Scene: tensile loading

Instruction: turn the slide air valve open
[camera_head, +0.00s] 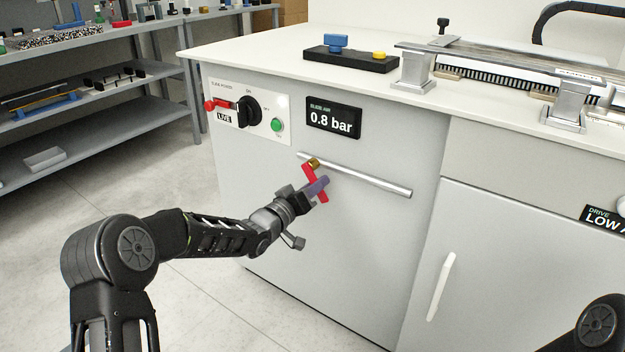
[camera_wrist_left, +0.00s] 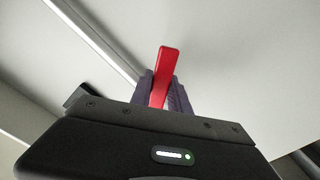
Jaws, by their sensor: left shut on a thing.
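The slide air valve has a red lever (camera_head: 309,172) on a brass hub (camera_head: 314,162), set on a silver pipe (camera_head: 365,181) that runs across the cabinet front. The lever slants across the pipe, its lower end down and to the right. My left gripper (camera_head: 318,186) is shut on the red lever just below the pipe. In the left wrist view the red lever (camera_wrist_left: 165,65) stands between the purple finger pads, its tip showing past them. The slide air display (camera_head: 333,118) above reads 0.8 bar. My right gripper is not in view.
Left of the display is a panel with a black rotary knob (camera_head: 249,110), a green button (camera_head: 277,125) and a red tag lock (camera_head: 219,104). A white door handle (camera_head: 441,286) stands out at right. The floor before the cabinet is clear.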

